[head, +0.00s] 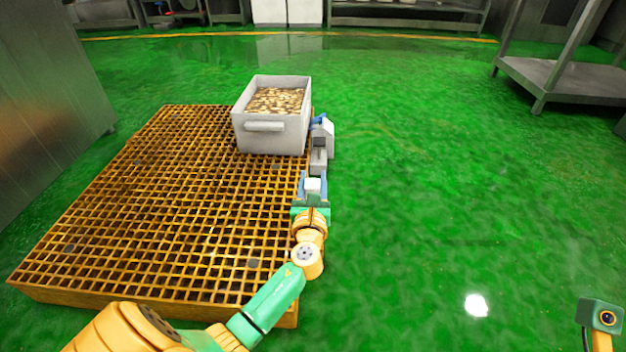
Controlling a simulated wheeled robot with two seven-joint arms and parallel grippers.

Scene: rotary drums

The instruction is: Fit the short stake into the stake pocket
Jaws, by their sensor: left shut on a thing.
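My left gripper (313,181) is at the right edge of the orange grating platform, just in front of the white crate. It is shut on a small pale piece (313,187), which I take to be the short stake; the fingers hide part of it. Just beyond the gripper, a grey block-like fitting (322,140) with a blue part stands at the platform's edge beside the crate. It may be the stake pocket, but its opening cannot be made out. I cannot tell whether the held piece touches it. My right gripper is not visible.
The white crate (264,139), filled with brown pieces, stands on the far right corner of the orange grating platform (150,215). Green floor (450,190) is open to the right. A metal rack (570,80) stands at the far right, a metal panel (45,95) at the left.

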